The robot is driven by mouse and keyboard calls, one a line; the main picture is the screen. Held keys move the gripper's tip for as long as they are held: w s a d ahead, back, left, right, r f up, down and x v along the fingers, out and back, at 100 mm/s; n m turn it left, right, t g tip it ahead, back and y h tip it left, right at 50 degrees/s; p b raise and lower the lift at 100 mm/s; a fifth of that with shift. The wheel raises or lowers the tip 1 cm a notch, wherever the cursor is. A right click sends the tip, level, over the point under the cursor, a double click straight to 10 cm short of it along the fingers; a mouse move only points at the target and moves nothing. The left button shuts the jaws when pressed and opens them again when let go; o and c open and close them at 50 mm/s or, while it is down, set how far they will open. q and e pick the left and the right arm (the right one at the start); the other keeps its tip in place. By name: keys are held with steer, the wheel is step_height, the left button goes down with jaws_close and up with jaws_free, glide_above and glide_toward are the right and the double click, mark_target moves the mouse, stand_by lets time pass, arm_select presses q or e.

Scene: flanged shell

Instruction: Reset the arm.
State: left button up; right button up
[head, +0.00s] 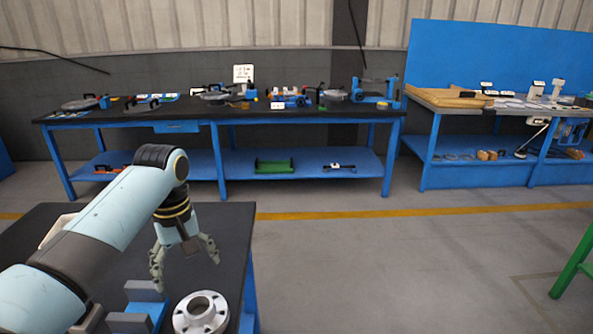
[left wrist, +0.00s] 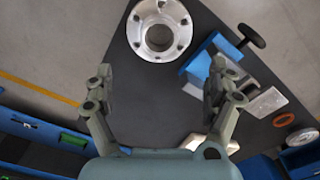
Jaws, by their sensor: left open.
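My left arm (head: 110,220) comes in from the left in the head view and bends down at the wrist. My left gripper (head: 187,272) is open and empty, with its fingers pointing down above the near dark table (head: 233,225). In the left wrist view the two fingers of the left gripper (left wrist: 157,92) stand wide apart with only table top between them. A silver flanged shell (head: 202,313) lies on the table near its right edge, apart from the gripper. It also shows in the left wrist view (left wrist: 160,28), beyond the fingertips. My right gripper is in neither view.
A blue vise-like fixture (head: 145,298) stands on the near table left of the shell. A long blue workbench (head: 225,135) with tools is at the back. Another bench (head: 505,110) stands at right. The grey floor (head: 400,265) between is clear. A green frame (head: 575,265) is at far right.

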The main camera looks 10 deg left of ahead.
arm_select(q)
steer(key=s+d+f+m+t, duration=0.15)
steer(key=s+m, duration=0.35)
steer(key=s, duration=0.7)
steer(key=s+d+r+m+t, duration=0.2)
steer(key=s+r+m, duration=0.45)
steer(key=s, duration=0.75)
step_height(320, 180, down, 31)
steer(key=s+a+n+g+y+b, duration=0.1)
steer(key=a+n+b, duration=0.15)
steer(key=b, duration=0.65)
steer(key=s+f+b, duration=0.4)
steer(key=s+f, duration=0.5)
steer(key=f, duration=0.4)
steer(key=s+a+f+g+b, duration=0.1)
steer(key=s+f+b, duration=0.2)
steer(key=s+f, duration=0.7)
step_height(320, 180, down, 4)
steer(key=shift+s+a+r+b, duration=0.15)
steer(key=shift+s+b, duration=0.15)
steer(key=shift+b, duration=0.1)
steer(key=shift+g, duration=0.35)
